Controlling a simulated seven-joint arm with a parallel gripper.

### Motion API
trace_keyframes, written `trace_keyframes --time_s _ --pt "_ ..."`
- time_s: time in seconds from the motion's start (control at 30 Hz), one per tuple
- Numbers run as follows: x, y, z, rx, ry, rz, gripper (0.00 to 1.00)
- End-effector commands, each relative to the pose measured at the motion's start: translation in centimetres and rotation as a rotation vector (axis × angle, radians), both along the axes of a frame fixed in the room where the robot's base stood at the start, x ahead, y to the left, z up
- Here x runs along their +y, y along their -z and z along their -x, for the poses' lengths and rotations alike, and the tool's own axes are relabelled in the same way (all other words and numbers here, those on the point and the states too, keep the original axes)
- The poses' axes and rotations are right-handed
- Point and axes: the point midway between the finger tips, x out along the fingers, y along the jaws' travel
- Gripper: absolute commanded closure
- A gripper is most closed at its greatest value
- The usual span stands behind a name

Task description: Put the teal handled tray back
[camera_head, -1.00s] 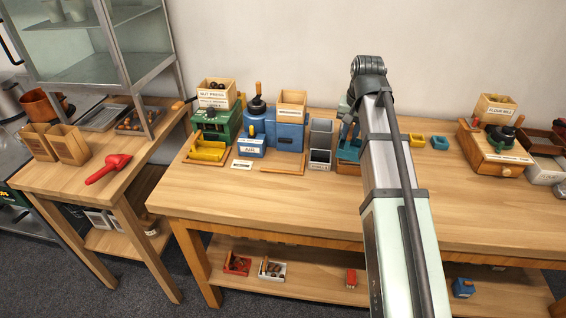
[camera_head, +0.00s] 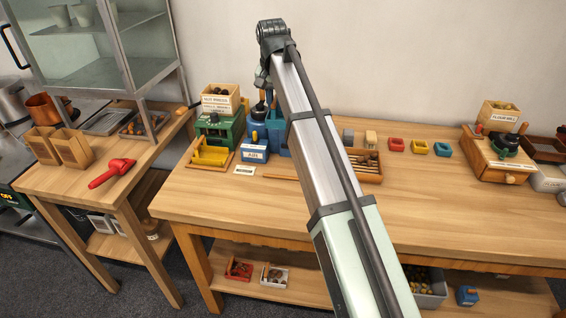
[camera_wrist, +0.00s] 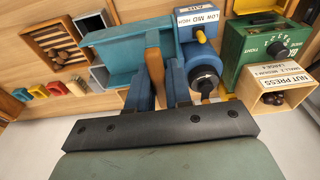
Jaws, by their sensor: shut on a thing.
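The teal handled tray (camera_wrist: 118,48) shows in the wrist view as a long teal body with an upright wooden handle (camera_wrist: 153,48). My gripper (camera_wrist: 165,85) is shut on that handle, with a finger on each side. The tray is beside the blue machine (camera_wrist: 203,66) with its black knob. Whether they touch I cannot tell. In the head view my arm hides the tray and most of the gripper, and the blue machine (camera_head: 278,145) shows only in part at the arm's left.
The green nut press (camera_head: 220,128) stands left of the blue machine. A wooden compartment tray (camera_head: 366,172) and small red, yellow and blue bins (camera_head: 419,147) stand to the right. The front of the table (camera_head: 230,207) is clear.

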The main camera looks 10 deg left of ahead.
Motion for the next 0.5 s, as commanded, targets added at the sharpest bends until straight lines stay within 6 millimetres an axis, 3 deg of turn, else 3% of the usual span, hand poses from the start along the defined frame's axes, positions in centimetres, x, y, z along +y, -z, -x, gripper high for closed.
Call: trace_keyframes --time_s 0.5 --pt "-0.2 10.6 0.2 0.002 0.006 0.002 1.0"
